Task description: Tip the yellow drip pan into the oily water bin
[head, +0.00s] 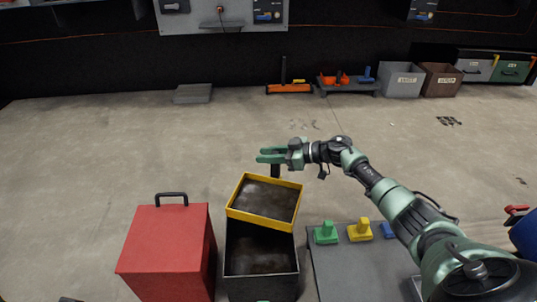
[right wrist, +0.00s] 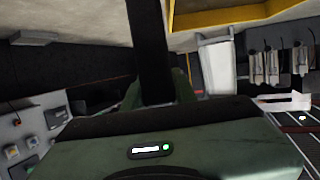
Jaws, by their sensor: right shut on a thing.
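The yellow drip pan (head: 260,220) has a yellow rim and a dark, murky inside. In the head view it overlaps the far part of an open black bin (head: 262,289), which also holds something dark and murky. The pan looks slightly turned; I cannot tell how far it is tilted or its height over the bin. My right gripper (head: 272,156) is shut on the pan's upright black handle (head: 275,171), at the pan's far side. In the right wrist view the dark handle (right wrist: 150,50) runs up from the jaws, and the yellow rim (right wrist: 230,14) shows at the top. My left gripper is out of view.
A red box (head: 165,245) with a black handle stands left of the bin. A grey platform (head: 345,275) with green, yellow and blue handled pieces lies to its right. Grey and brown bins (head: 402,82) stand along the back wall. The floor between is mostly clear.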

